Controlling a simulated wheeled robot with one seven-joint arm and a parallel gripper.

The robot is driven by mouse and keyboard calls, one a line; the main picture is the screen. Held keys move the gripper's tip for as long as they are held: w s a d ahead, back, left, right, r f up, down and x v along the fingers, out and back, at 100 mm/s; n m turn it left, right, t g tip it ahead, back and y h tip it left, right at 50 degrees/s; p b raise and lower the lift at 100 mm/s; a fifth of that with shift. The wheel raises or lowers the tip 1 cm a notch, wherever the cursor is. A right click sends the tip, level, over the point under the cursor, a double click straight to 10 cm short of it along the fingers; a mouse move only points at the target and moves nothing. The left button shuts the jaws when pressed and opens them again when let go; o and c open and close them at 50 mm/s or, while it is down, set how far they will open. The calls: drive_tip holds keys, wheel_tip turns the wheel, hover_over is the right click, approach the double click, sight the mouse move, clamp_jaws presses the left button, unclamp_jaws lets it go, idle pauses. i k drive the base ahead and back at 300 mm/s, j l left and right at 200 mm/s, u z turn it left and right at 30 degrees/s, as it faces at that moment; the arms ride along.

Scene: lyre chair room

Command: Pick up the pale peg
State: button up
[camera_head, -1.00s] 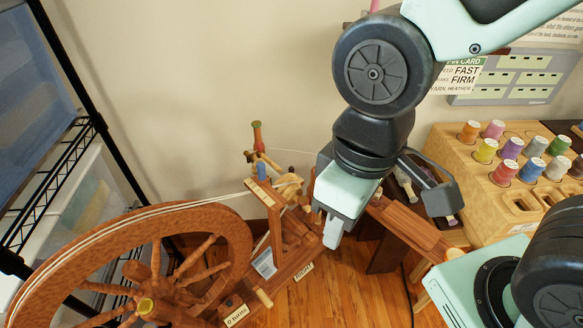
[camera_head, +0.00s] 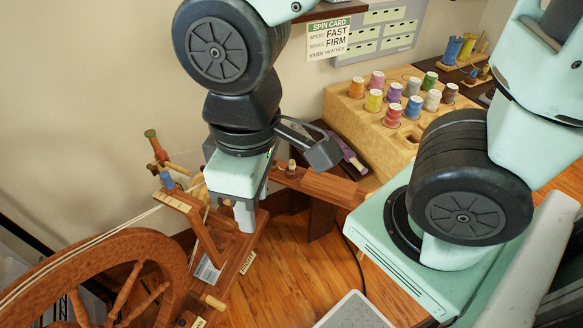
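Several pale wooden pegs show, and I cannot tell which one the task means. One pale peg (camera_head: 214,301) sticks out low at the front of the spinning wheel's base. Another small pale peg (camera_head: 291,166) stands upright on a reddish-brown wooden arm. Others are around the blue and red-green pieces and are partly hidden by my gripper. My gripper (camera_head: 244,216) points down over the spinning wheel (camera_head: 150,262), above and to the right of the low front peg. Only one pale fingertip shows clearly, so its opening and any held thing are hidden.
A tan rack (camera_head: 350,115) with several coloured thread spools stands on the right. A spin card (camera_head: 328,38) hangs on the wall. A grey tray (camera_head: 352,314) is at the bottom edge. Wooden floor (camera_head: 305,260) is open between them.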

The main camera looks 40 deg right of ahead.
sight(292, 164)
drive_tip(key=l+u, duration=0.5)
drive_tip(key=u, duration=0.2)
